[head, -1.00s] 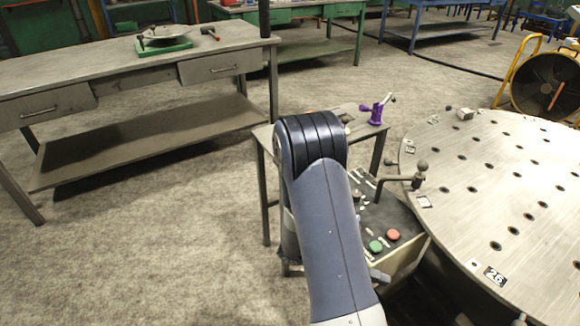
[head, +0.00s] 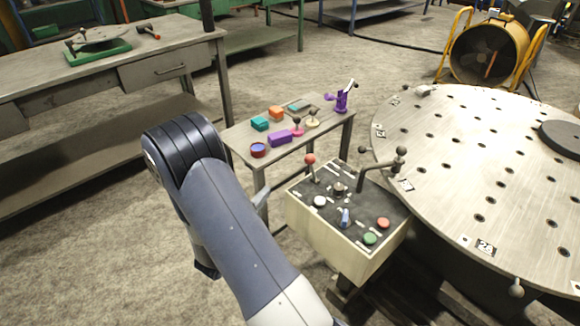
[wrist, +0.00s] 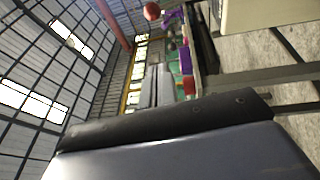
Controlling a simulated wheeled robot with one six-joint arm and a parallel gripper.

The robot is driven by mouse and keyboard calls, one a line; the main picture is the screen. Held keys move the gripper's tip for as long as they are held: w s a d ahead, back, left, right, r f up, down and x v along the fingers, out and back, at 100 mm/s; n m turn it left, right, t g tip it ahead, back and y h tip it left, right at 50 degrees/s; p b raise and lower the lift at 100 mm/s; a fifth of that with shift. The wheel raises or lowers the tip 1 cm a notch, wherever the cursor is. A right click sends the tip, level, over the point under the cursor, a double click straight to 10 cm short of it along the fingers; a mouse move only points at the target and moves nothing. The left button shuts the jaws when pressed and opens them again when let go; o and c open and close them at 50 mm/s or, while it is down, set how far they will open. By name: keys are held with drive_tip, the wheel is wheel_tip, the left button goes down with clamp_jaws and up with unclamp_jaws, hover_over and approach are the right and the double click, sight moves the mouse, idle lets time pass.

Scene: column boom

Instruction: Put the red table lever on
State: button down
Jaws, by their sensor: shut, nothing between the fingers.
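The red table lever (head: 310,160) has a round red knob on a thin metal stem. It stands roughly upright at the back left of the control box (head: 328,242) in the head view. In the wrist view a red ball (wrist: 152,12), probably its knob, shows at the top edge. My gripper shows in the wrist view as a dark bar with a grey body (wrist: 190,118) across the bottom; it is shut and empty. In the head view my forearm mostly hides it, left of the control box. It appears apart from the lever.
The box also carries green (head: 370,239) and red (head: 383,223) buttons, a white knob (head: 320,201) and a blue lever (head: 345,218). A crank handle (head: 385,163) stands beside the round perforated table (head: 450,170). A small table (head: 235,135) behind holds several coloured items.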

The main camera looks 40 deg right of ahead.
sight(313, 169)
drive_tip(key=s+d+p+x, duration=0.1)
drive_tip(key=s+p+x, duration=0.1)
drive_tip(key=x, duration=1.1)
drive_tip(key=shift+s, duration=0.4)
drive_tip(key=shift+r, duration=0.1)
